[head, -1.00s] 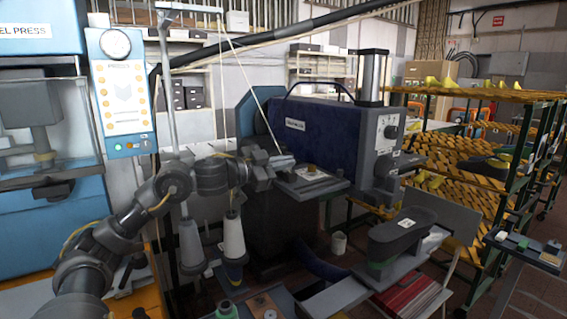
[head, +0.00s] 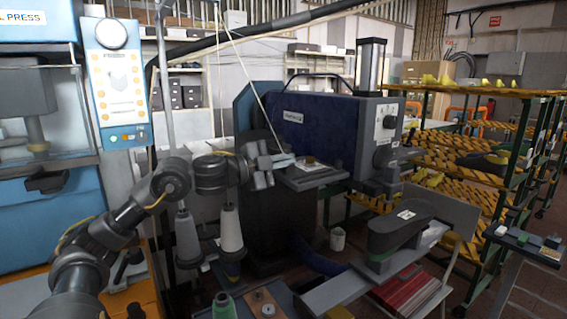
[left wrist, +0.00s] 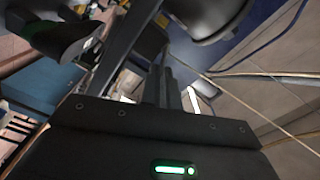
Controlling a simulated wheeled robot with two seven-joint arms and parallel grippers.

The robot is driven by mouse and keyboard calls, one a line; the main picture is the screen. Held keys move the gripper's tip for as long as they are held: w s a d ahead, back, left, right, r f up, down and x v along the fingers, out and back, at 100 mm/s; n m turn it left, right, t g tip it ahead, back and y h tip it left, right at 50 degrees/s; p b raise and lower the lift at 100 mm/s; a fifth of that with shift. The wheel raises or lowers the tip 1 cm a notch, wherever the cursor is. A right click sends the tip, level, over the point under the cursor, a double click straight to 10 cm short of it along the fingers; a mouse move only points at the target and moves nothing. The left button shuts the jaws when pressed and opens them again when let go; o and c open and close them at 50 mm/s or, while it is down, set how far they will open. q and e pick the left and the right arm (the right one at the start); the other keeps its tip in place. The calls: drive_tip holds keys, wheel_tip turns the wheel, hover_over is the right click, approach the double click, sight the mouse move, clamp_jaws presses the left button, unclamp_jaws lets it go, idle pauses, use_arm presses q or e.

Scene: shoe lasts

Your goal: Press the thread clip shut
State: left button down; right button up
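My left gripper (head: 268,164) is beside the front edge of the small work plate (head: 318,178) on the dark blue machine. In the left wrist view its two dark fingers (left wrist: 163,88) lie close together, with nothing seen between them. A thin pale thread (head: 250,84) runs down from the overhead guide to a small pale piece (head: 284,160) by the fingertips. This piece may be the thread clip; it is too small to tell whether it is open or shut, or touched by the gripper. My right gripper is not in view.
The dark blue machine (head: 312,128) stands behind the plate. Two thread cones (head: 231,232) stand below my left wrist. A blue press (head: 50,215) is at the left. A dark shoe last (head: 400,232) and yellow racks (head: 455,160) are at the right.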

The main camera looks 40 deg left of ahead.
use_arm(q)
drive_tip(key=m+b, duration=0.1)
drive_tip(key=m, duration=0.1)
drive_tip(key=f+m, duration=0.1)
drive_tip(key=shift+d+f+m+b, duration=0.15)
drive_tip(key=shift+d+m+b, duration=0.05)
drive_tip(key=shift+m+b, duration=0.2)
drive_tip(key=shift+f+m, duration=0.15)
drive_tip(key=shift+m, duration=0.25)
drive_tip(key=shift+m+b, duration=0.3)
drive_tip(key=shift+m, duration=0.1)
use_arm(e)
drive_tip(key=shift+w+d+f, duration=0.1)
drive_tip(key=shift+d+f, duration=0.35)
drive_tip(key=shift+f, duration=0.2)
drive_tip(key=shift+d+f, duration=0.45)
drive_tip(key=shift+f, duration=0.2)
use_arm(q)
drive_tip(key=shift+f, duration=0.1)
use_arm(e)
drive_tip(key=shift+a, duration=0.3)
use_arm(q)
drive_tip(key=c, duration=1.7)
unclamp_jaws()
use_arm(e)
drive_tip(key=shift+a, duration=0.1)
